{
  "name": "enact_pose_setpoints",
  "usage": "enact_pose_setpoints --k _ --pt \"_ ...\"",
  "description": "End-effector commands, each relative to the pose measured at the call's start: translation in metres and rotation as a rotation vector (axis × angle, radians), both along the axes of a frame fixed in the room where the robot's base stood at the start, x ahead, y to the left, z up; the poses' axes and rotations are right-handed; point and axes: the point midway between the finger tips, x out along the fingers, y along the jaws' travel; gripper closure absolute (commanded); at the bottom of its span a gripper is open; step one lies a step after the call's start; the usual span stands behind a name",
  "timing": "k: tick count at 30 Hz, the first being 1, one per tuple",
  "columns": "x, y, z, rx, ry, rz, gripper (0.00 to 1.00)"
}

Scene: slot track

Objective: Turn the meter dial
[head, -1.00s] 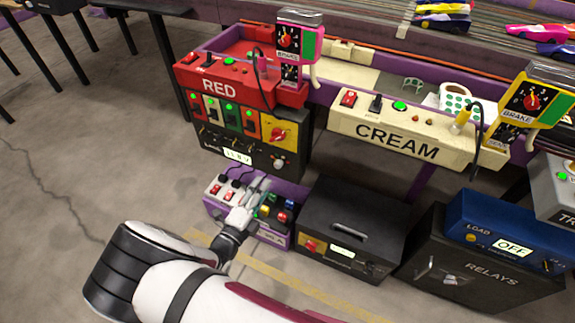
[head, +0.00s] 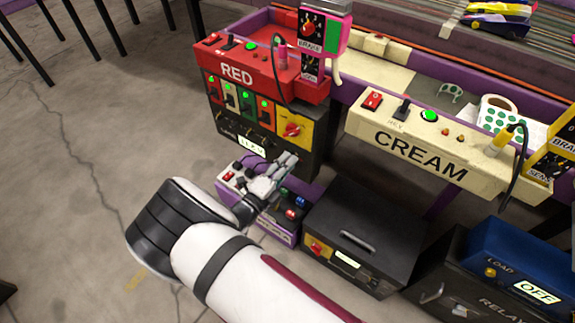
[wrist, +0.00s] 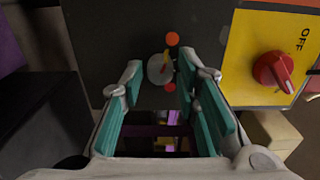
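A small grey dial (wrist: 155,70) sits on a dark panel in the wrist view, with an orange dot above it and a red dot below. I take it for the meter dial. My gripper (wrist: 155,88) is open, its teal-padded fingers spread to either side in front of the dial, with nothing between the pads. In the head view, my gripper (head: 284,166) is at the lower right of the black meter panel (head: 225,125) under the RED station. The lit meter display (head: 250,147) shows there. The dial is hidden behind my gripper in that view.
A red knob (wrist: 272,71) on a yellow plate marked OFF is close to the right finger. A purple switch box (head: 284,232) lies below my gripper. A black box with a handle (head: 357,240) stands to its right. Open floor lies to the left.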

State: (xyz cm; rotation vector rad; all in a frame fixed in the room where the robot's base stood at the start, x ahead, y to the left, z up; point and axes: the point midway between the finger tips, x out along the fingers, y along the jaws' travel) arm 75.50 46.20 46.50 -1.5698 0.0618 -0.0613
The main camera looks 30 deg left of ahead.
Motion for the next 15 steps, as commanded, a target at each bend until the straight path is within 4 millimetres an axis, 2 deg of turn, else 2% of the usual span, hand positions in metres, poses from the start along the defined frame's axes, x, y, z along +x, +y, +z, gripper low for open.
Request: enact_pose_setpoints --k 1,3,15 --pt "0.0000 -0.0001 -0.0001 0.000 0.000 0.000 0.89" --pt "0.0000 -0.0001 -0.0001 0.000 0.000 0.000 1.00" --pt "-0.0001 -0.0001 -0.0002 0.045 -0.004 0.000 1.00"
